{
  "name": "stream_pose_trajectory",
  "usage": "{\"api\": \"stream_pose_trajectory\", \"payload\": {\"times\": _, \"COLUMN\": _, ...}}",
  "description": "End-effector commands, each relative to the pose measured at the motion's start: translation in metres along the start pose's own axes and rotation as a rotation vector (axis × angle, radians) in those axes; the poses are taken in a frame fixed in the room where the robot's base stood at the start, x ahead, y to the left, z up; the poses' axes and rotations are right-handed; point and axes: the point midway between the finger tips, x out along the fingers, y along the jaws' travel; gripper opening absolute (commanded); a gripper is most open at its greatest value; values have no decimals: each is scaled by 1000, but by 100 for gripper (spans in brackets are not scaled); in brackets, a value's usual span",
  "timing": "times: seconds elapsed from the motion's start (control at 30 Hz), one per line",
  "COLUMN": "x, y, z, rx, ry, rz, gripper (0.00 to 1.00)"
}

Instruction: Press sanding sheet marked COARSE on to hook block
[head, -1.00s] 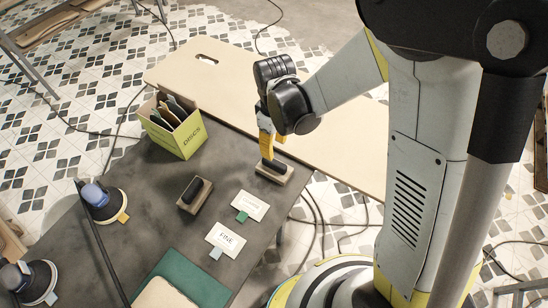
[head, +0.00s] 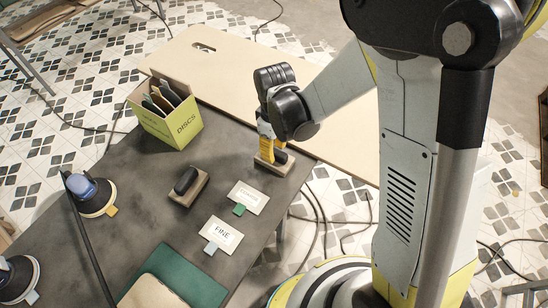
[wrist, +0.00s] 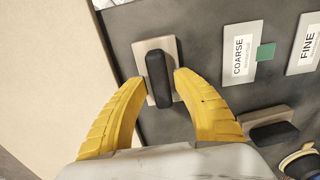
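The COARSE sheet is a white card with a green tab, flat on the dark table in the wrist view (wrist: 238,62); it also shows in the head view (head: 250,196). A block with a pale base and black handle (wrist: 158,78) sits near the table edge, also in the head view (head: 280,170). My gripper (wrist: 163,78) is open, its yellow fingers either side of that handle with small gaps. In the head view my gripper (head: 268,150) partly hides the block. A second similar block (head: 183,190) lies to the left. I cannot tell which is the hook block.
The FINE sheet (head: 221,234) lies beside the COARSE one. A green DISCS box (head: 170,125), two sanders (head: 92,195) and a green mat (head: 185,280) are also on the table. A pale board (head: 235,85) lies beyond the table's far edge.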

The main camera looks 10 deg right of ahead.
Motion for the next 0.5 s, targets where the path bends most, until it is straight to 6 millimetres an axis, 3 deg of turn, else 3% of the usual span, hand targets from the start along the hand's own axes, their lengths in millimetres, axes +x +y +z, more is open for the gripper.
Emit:
{"api": "stream_pose_trajectory", "payload": {"times": 0.03, "x": 0, "y": 0, "z": 0, "rx": 0, "ry": 0, "rz": 0, "gripper": 16}}
{"api": "stream_pose_trajectory", "payload": {"times": 0.1, "x": 0, "y": 0, "z": 0, "rx": 0, "ry": 0, "rz": 0, "gripper": 0}}
{"api": "stream_pose_trajectory", "payload": {"times": 0.5, "x": -3, "y": 0, "z": 0, "rx": 0, "ry": 0, "rz": 0, "gripper": 0}}
